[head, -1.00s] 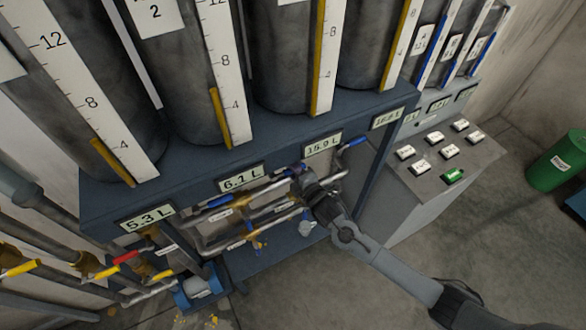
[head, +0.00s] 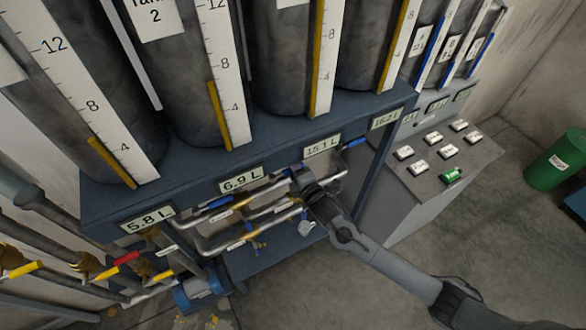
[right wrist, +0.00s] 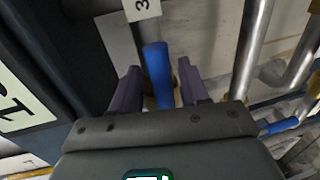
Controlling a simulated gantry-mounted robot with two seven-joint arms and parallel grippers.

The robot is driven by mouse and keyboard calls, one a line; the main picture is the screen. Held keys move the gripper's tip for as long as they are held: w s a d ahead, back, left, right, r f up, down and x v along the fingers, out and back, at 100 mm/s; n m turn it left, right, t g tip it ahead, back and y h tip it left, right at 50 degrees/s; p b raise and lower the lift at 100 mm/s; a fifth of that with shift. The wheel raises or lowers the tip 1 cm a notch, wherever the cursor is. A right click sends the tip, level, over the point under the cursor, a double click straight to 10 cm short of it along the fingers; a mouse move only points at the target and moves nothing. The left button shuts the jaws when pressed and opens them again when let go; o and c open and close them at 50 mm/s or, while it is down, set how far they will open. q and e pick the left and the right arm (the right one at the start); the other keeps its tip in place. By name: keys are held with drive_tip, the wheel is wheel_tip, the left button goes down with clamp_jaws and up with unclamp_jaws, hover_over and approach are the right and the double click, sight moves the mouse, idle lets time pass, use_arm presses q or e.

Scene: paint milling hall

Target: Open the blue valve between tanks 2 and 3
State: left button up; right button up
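In the right wrist view a blue valve handle (right wrist: 158,75) stands between the two fingers of my right gripper (right wrist: 160,90). The fingers are apart, with narrow gaps beside the handle. A white plate marked 3 (right wrist: 143,12) is behind it. In the head view my right gripper (head: 304,184) is at the pipes under the tank shelf and mostly hides this valve. The tank labelled Tank 2 (head: 175,85) has the display 6.9 L (head: 242,180) below it. The tank to its right (head: 283,60) has 15.1 L (head: 322,147). My left gripper is out of view.
Other blue handles are at left (head: 220,202) and right (head: 355,143) on the pipes. Red (head: 126,258) and yellow (head: 162,276) handles are lower left. A button console (head: 430,185) and green drum (head: 558,160) stand to the right, with clear floor in front.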

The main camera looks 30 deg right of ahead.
drive_tip(key=s+r+b, duration=0.1)
drive_tip(key=s+r, duration=0.1)
drive_tip(key=s, duration=0.8)
drive_tip(key=shift+s+b, duration=0.3)
drive_tip(key=shift+b, duration=0.05)
drive_tip(key=shift+s, duration=0.1)
drive_tip(key=s+a+m+g+p, duration=0.2)
drive_tip(key=s+m+g, duration=0.4)
drive_tip(key=s, duration=0.6)
drive_tip(key=s+a+r+m+g+p, duration=0.1)
drive_tip(key=s+m+g+p, duration=0.4)
drive_tip(key=s+m, duration=0.5)
drive_tip(key=shift+s+a+r+g, duration=0.3)
drive_tip(key=shift+s+g, duration=0.3)
drive_tip(key=shift+s, duration=0.5)
